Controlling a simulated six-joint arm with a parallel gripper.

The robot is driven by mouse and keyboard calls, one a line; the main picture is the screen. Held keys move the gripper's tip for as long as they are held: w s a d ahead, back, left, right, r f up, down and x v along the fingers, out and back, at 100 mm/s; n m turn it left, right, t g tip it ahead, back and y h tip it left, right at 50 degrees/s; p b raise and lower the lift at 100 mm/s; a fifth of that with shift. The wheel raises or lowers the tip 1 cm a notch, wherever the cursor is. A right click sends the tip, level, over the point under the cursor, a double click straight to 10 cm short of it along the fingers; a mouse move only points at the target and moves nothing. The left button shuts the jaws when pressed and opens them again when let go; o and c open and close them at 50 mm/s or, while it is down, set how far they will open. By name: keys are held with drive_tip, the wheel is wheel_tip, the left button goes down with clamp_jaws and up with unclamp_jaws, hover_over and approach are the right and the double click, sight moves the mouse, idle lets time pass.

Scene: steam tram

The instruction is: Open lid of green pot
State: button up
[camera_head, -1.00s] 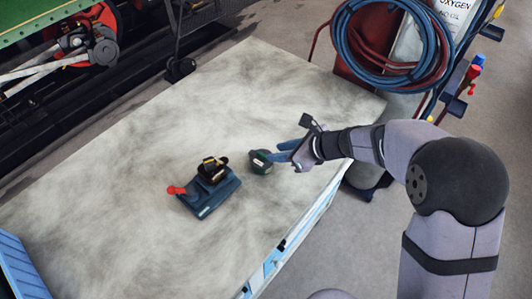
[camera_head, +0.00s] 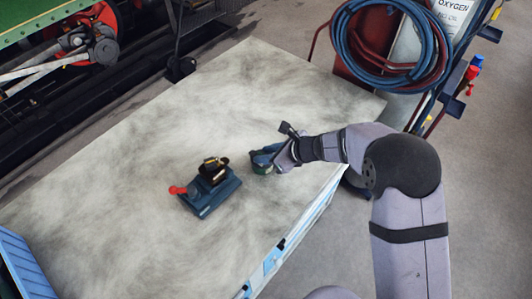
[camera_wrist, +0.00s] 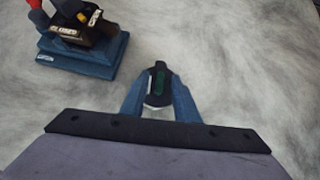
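The green pot (camera_head: 262,169) is a small, dark round thing on the pale mottled table, partly hidden by my gripper. My gripper (camera_head: 263,154) has its blue fingers down at the pot. In the wrist view the blue fingers of my gripper (camera_wrist: 160,84) lie on either side of a dark piece with a green middle (camera_wrist: 160,82), which appears to be the pot or its lid. The fingertips are very close to it. I cannot tell whether they press on it, and the lid is not clearly distinct.
A blue block-like device (camera_head: 211,194) with a black and yellow top and a red knob (camera_head: 178,190) stands left of the pot; it also shows in the wrist view (camera_wrist: 85,50). The table (camera_head: 110,220) is otherwise clear. A hose coil (camera_head: 385,50) hangs beyond its right corner.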

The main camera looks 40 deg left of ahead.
clamp_jaws()
drive_tip(key=shift+w+p, duration=0.15)
drive_tip(key=shift+p, duration=0.2)
drive_tip(key=shift+w+n+g+p, duration=0.25)
drive_tip(key=shift+n+g+p, duration=0.15)
drive_tip(key=shift+n+g, duration=0.25)
drive_tip(key=shift+w+a+n+g, duration=0.1)
drive_tip(key=shift+w+n+g, duration=0.25)
drive_tip(key=shift+n, duration=0.3)
drive_tip(key=shift+w+a+f+n+g+h+b, duration=0.15)
drive_tip(key=shift+w+n+g+h+b, duration=0.15)
drive_tip(key=shift+n+g+b, duration=0.35)
drive_tip(key=shift+w+a+n+g+h+b, duration=0.1)
drive_tip(key=shift+w+n+g+h+b, duration=0.25)
drive_tip(key=shift+n, duration=0.4)
drive_tip(key=shift+a+n+b, duration=0.1)
drive_tip(key=shift+n+b, duration=0.2)
drive_tip(key=shift+b, duration=0.15)
drive_tip(key=shift+w+a+n+g+h+b, duration=0.15)
drive_tip(key=shift+n+g+h+b, duration=0.3)
drive_tip(key=shift+b, duration=0.5)
drive_tip(key=shift+w+a+n+g+h+b, duration=0.2)
drive_tip(key=shift+n+g+b, duration=0.25)
drive_tip(key=shift+b, duration=0.5)
